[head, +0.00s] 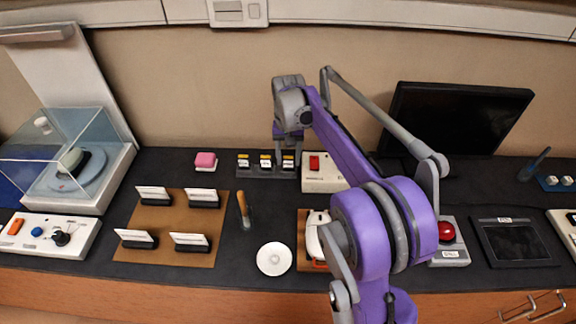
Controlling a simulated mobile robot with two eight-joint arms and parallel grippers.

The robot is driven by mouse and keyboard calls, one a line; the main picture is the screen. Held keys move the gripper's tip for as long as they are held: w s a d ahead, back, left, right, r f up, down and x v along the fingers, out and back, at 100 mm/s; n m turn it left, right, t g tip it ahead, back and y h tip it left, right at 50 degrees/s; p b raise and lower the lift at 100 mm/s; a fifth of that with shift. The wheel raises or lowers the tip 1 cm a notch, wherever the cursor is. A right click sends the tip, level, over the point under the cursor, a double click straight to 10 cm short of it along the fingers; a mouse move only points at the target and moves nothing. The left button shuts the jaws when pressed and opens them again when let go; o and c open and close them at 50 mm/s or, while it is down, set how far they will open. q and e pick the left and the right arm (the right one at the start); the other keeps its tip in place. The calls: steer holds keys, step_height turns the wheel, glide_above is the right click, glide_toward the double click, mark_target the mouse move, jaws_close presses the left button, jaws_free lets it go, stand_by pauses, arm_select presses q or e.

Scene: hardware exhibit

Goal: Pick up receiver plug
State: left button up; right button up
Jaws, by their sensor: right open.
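My right gripper (287,142) points down at the right end of a row of small blocks with yellow and white labels (265,161), towards the back of the table. Its jaws are open, and its fingers partly cover the area behind the rightmost block. Whether they touch that block cannot be told. No thing is clearly marked as the receiver plug; the small labelled blocks may include it. My left gripper is not in view.
A white box with a red switch (322,175) stands just right of the row. A pink block (205,160) lies to its left. A brown board with card holders (150,222), a white dish (274,259) and a black monitor (455,118) are around. My purple arm hides the right-centre table.

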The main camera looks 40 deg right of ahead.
steer(key=shift+f, duration=0.7)
jaws_close()
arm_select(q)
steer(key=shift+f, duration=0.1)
